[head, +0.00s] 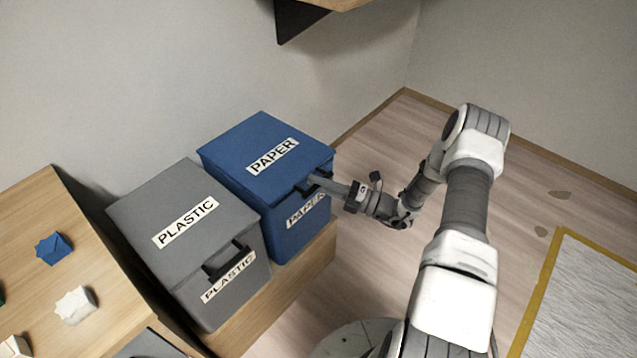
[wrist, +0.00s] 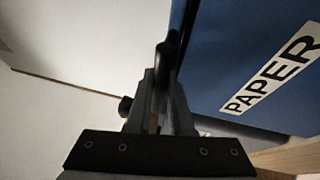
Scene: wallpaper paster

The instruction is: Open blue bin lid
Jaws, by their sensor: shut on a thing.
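The blue bin (head: 301,235) stands on a wooden base and carries PAPER labels on its lid and front. Its lid (head: 240,141) lies closed. A dark handle (head: 306,187) sits at the lid's front edge. My gripper (head: 318,182) reaches it from the right and is shut on the handle. In the wrist view my gripper (wrist: 160,100) has its fingers around the dark handle (wrist: 168,60), beside the blue bin's labelled blue surface (wrist: 225,60). The exact contact of the fingertips is partly hidden.
A grey PLASTIC bin (head: 166,205) with a closed lid stands left of the blue bin. A wooden table (head: 100,280) at the left holds a blue crumpled piece (head: 54,248) and a white one (head: 75,305). A shelf (head: 335,4) hangs above. Floor at the right is mostly free.

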